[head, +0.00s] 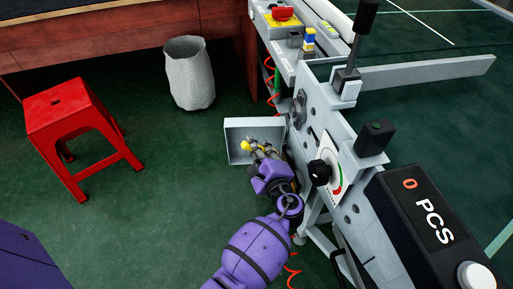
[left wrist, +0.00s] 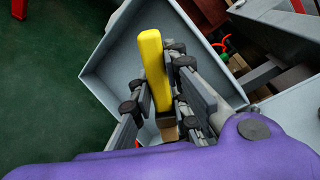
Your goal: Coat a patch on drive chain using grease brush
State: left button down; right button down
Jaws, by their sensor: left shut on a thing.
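My left gripper (head: 260,149) is shut on the yellow handle of the grease brush (head: 245,145), at the mouth of a grey open-fronted box (head: 237,128) on the conveyor's side. In the left wrist view the brush (left wrist: 151,65) stands between the fingers, its yellow handle pointing away from the wrist and a brown part low between the fingers. The grey box (left wrist: 108,68) shows behind it. I cannot make out the drive chain in either view. The right gripper is not in view.
A red stool (head: 68,115), a pale bin (head: 190,75) and a wooden bench (head: 120,30) lie to the left and back. The green floor between is free.

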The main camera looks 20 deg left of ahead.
aim_at(246, 149)
pick_arm(q)
jog(key=shift+w+d, duration=0.35)
jog(key=shift+d, duration=0.2)
jog(key=shift+s+a+f+p+v, duration=0.35)
jog(key=shift+f+p+v, duration=0.3)
jog(key=shift+v, duration=3.05)
jog(key=shift+w+d+r+b+x, duration=0.1)
jog(key=shift+r+b+x, duration=0.1)
jog(key=shift+x, duration=1.05)
jog(key=shift+w+d+r+b+x, duration=0.1)
jog(key=shift+w+r+x, duration=0.1)
jog(key=shift+x, duration=1)
jog(key=shift+w+d+r+b+x, duration=0.1)
jog(key=shift+r+b+x, duration=0.1)
jog(key=shift+x, duration=1.05)
jog(key=shift+s, duration=0.1)
jog(key=shift+s+a+r+p, duration=0.1)
jog(key=shift+s+a+p, duration=0.5)
jog(key=shift+a, duration=0.35)
jog(key=shift+s+a+r+p, duration=0.1)
jog(key=shift+s+a+p, duration=0.45)
jog(key=shift+a, duration=0.35)
jog(key=shift+s+a+f, duration=0.15)
jog(key=shift+s+a, duration=0.4)
jog(key=shift+a, duration=0.15)
